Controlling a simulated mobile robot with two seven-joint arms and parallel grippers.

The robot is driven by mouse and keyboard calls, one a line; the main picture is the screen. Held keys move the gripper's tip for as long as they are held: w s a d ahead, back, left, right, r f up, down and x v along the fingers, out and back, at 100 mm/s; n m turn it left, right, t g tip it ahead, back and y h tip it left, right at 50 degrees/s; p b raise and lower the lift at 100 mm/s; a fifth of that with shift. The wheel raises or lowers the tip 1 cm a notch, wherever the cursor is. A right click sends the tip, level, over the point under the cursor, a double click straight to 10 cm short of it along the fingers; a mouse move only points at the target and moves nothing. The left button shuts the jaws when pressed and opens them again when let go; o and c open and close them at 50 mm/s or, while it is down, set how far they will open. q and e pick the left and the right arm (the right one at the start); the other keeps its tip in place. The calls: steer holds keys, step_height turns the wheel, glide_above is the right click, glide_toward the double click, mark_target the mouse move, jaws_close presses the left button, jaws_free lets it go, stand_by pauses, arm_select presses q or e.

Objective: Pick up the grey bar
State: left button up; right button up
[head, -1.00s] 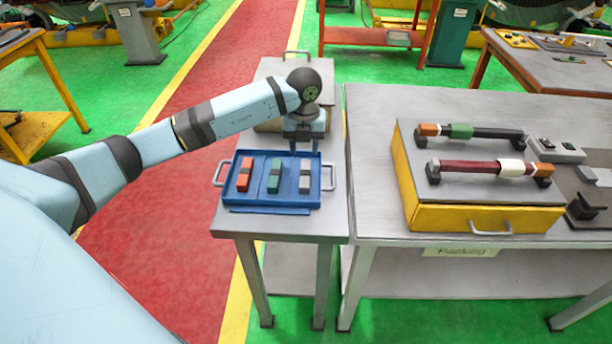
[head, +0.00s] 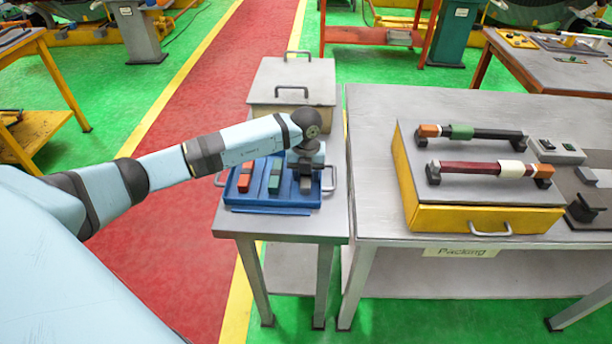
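The grey bar (head: 305,186) is in the right part of the blue tray (head: 270,209), mostly hidden by my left gripper. My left gripper (head: 305,173) points down directly over the bar, with its fingertips at or very near it. I cannot tell whether the fingers are closed on the bar or still apart. The bar appears to be still in the tray. My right gripper is not in view.
An orange bar (head: 246,174) and a green bar (head: 275,175) lie to the left in the tray. A lidded grey box (head: 290,80) stands behind. On the right table, a yellow-sided box (head: 470,217) carries two rods on supports.

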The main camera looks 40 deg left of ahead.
arm_select(q)
steer(key=c, duration=0.7)
steer(key=shift+r, duration=0.15)
